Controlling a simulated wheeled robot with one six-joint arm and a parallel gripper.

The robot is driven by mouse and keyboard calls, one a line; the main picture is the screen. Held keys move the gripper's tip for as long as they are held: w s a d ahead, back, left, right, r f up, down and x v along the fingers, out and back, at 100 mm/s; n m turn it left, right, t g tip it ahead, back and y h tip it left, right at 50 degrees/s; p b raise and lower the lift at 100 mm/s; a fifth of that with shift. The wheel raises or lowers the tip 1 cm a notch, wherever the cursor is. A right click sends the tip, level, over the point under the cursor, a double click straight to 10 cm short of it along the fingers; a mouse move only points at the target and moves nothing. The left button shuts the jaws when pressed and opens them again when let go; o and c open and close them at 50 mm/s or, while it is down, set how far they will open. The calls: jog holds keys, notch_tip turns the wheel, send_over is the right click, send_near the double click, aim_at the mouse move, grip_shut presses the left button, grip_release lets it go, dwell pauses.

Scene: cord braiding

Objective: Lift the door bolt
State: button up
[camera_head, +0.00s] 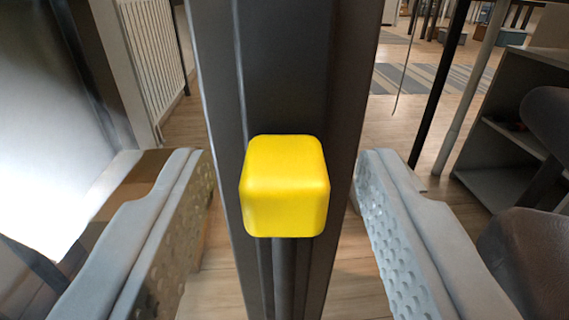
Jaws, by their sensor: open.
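The door bolt shows as a yellow block (285,187) with rounded edges, on the front of a dark upright post (290,70). A dark rod runs down below the yellow block. My gripper (285,190) is open, with one grey dimpled finger on the left of the post and one on the right. The yellow block is between the fingers in the picture, with a gap on both sides. I cannot tell how far the fingertips reach past it in depth.
A white radiator (155,60) stands at the back left. A grey shelf unit (520,140) and a dark chair (540,220) are on the right. A striped rug (440,80) lies on the wooden floor behind. A bright white panel fills the far left.

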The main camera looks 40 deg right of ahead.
grip_shut()
jog(key=shift+r, duration=1.65)
grip_release()
jog(key=v, duration=1.7)
jog(key=shift+a, duration=0.15)
jog(key=shift+s, duration=0.1)
